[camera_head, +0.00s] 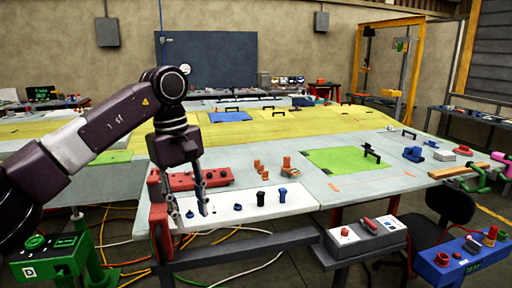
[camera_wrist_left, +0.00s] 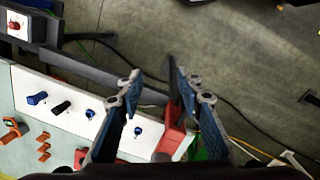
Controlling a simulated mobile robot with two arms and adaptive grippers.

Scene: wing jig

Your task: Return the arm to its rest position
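My left gripper (camera_head: 204,208) hangs pointing down at the front left edge of the jig table, in front of a white strip (camera_head: 231,206) that carries several small dark knobs. In the left wrist view the left gripper (camera_wrist_left: 155,85) has its two fingers apart with a gap between them, and nothing is held. A red part (camera_wrist_left: 174,138) shows below and beyond the gap; I cannot tell if a finger touches it. My left arm reaches in from the left in the head view. My right gripper is in neither view.
A red block (camera_head: 183,180) lies behind the gripper. A red clamp-like part (camera_head: 160,222) stands at the table's front left corner. A dark rail (camera_head: 250,243) runs below the front edge. A green box (camera_head: 50,258) stands lower left, and a grey control box (camera_head: 366,240) front right.

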